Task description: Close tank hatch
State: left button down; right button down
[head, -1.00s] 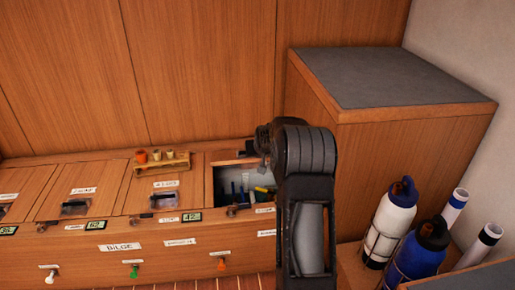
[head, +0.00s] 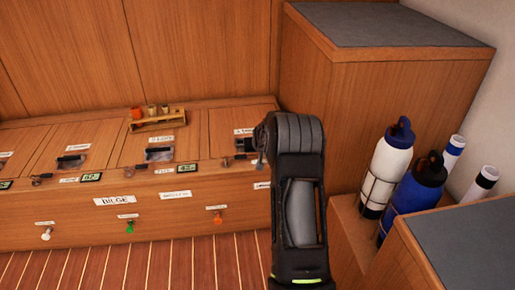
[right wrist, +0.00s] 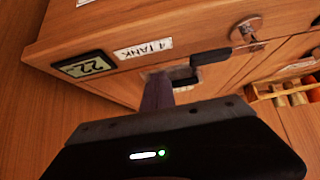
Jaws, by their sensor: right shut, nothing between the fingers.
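The tank hatch (head: 232,124) is the wooden lid at the right end of the bench top, in the head view. It lies down over its opening and looks level with the lids beside it; a small gap could not be told. Its "1 TANK" label (right wrist: 143,48) and dark latch handle (right wrist: 211,57) show in the right wrist view. My right gripper (right wrist: 158,90) is shut and empty, its fingers over the hatch beside the recessed handle; I cannot tell if they touch. In the head view my right arm hides the fingers and the hatch's right part. My left gripper is not in view.
A small rack of cups (head: 158,118) stands behind the neighbouring lid (head: 135,152). A tall grey-topped cabinet (head: 390,80) rises at the right. A white bottle (head: 390,160) and a blue bottle (head: 420,190) stand right of my arm. A "22" display (right wrist: 83,66) sits by the hatch.

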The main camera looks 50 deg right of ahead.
jog(key=shift+r, duration=0.1)
jog(key=p+v, duration=0.2)
jog(key=v, duration=0.4)
jog(key=shift+s+a+r+p, duration=0.15)
jog(key=shift+r+p, duration=0.15)
jog(key=shift+r, duration=0.05)
jog(key=shift+s+a+r, duration=0.2)
jog(key=shift+s, duration=0.15)
